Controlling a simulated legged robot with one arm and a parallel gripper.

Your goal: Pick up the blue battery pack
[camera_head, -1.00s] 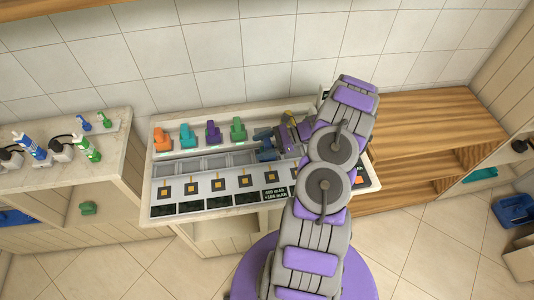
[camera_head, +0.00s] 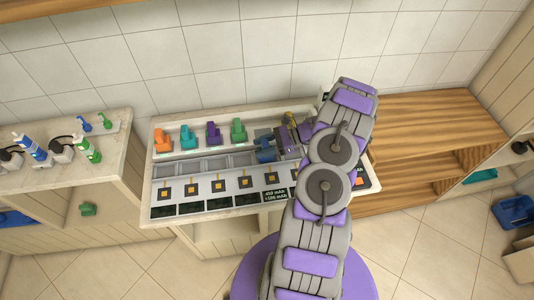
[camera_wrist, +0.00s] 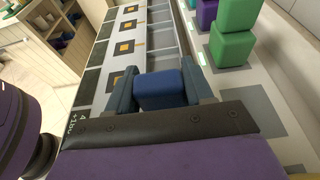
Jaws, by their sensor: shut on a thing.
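The blue battery pack (camera_wrist: 160,90) is between the two dark blue-grey fingers of my gripper (camera_wrist: 160,86) in the wrist view. The fingers press on its two sides, and its lower part is hidden. In the head view my gripper (camera_head: 266,152) is over the right part of the counter, near the row of grey slots. The pack cannot be told apart from the fingers there. The height of the pack above the counter is unclear.
Orange (camera_head: 162,140), teal (camera_head: 187,137), purple (camera_head: 213,134) and green (camera_head: 238,130) packs stand in the back row, left of my gripper. Grey slots (camera_head: 190,168) run in front of them. A side counter (camera_head: 113,140) with bottles is at left; wooden shelves (camera_head: 425,125) are at right.

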